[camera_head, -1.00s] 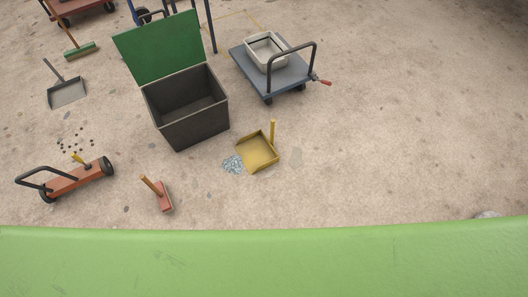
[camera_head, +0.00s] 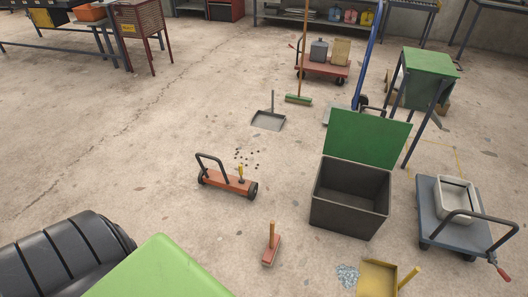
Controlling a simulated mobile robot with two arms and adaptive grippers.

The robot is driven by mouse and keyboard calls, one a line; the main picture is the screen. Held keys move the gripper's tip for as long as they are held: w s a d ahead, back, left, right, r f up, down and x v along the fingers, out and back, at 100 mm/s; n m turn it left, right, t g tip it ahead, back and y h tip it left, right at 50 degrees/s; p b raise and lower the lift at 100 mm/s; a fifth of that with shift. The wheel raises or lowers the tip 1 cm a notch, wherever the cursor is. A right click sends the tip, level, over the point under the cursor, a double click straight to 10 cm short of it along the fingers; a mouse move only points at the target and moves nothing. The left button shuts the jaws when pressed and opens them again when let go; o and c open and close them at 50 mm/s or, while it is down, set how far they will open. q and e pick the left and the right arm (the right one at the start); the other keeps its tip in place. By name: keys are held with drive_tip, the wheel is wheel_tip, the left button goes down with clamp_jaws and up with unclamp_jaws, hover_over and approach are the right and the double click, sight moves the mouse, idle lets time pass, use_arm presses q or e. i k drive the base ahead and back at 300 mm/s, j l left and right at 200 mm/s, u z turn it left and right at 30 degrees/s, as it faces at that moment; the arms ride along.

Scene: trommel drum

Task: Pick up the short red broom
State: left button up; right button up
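The short red broom (camera_head: 271,250) stands on the concrete floor in the lower middle of the head view. It has a red head and a short wooden handle pointing up. It is left of the open dark bin and stands apart from other things. Neither of my grippers shows in the head view.
A dark bin (camera_head: 346,211) with a raised green lid stands right of the broom. A yellow dustpan (camera_head: 376,280) lies near bluish debris (camera_head: 347,275). A red wheeled sweeper (camera_head: 226,182) stands behind the broom, a grey dustpan (camera_head: 268,120) farther back. A blue cart (camera_head: 426,205) is at right.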

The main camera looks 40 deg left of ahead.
sight(270, 253)
drive_tip(key=u, duration=1.1)
